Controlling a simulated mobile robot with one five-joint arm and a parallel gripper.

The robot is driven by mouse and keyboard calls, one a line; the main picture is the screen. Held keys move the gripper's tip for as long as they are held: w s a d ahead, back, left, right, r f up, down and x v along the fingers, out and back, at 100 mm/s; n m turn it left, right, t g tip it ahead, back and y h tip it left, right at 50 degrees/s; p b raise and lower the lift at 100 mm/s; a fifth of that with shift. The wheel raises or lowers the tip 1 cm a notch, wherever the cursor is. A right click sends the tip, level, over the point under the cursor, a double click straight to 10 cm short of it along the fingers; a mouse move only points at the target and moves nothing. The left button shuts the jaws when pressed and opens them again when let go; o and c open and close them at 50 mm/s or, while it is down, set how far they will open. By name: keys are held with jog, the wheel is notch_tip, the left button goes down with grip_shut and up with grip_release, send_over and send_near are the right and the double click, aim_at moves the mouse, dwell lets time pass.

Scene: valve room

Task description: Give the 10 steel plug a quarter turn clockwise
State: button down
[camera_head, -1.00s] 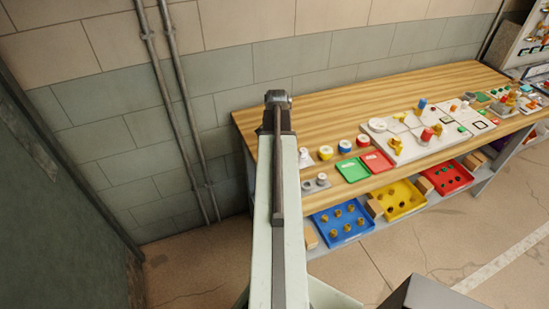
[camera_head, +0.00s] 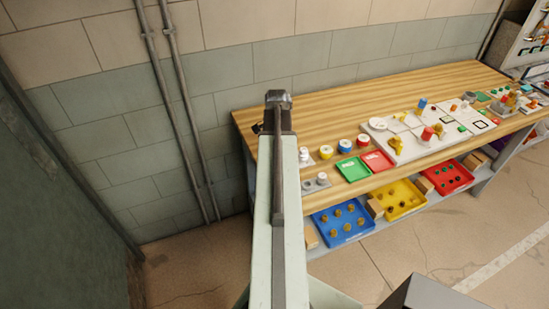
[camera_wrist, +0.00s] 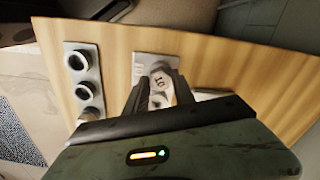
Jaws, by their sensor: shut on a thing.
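In the wrist view, the steel plug (camera_wrist: 160,78) is a grey knob with dark markings that look like "10". It stands on a pale plate (camera_wrist: 145,62) on the wooden bench. My gripper (camera_wrist: 161,92) has its dark fingers on either side of the plug and is shut on it. The plug's lower part is partly hidden by the fingers. In the head view my arm hides the plug and the fingertips.
The wooden bench (camera_head: 330,107) runs along the wall. Beside the plug is a grey plate with several round dark-topped knobs (camera_wrist: 76,62). Green (camera_head: 352,169) and red (camera_head: 378,161) trays and several coloured-ring parts lie to the right. A blue bin (camera_head: 342,239) is on the shelf below.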

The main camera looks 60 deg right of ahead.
jog(key=m, duration=0.3)
dwell(0.4)
dwell(0.4)
jog(key=shift+f+m, duration=0.1)
jog(key=shift+m, duration=0.2)
jog(key=shift+d+m, duration=0.1)
jog(key=shift+m, duration=1.1)
jog(key=shift+m, duration=1.5)
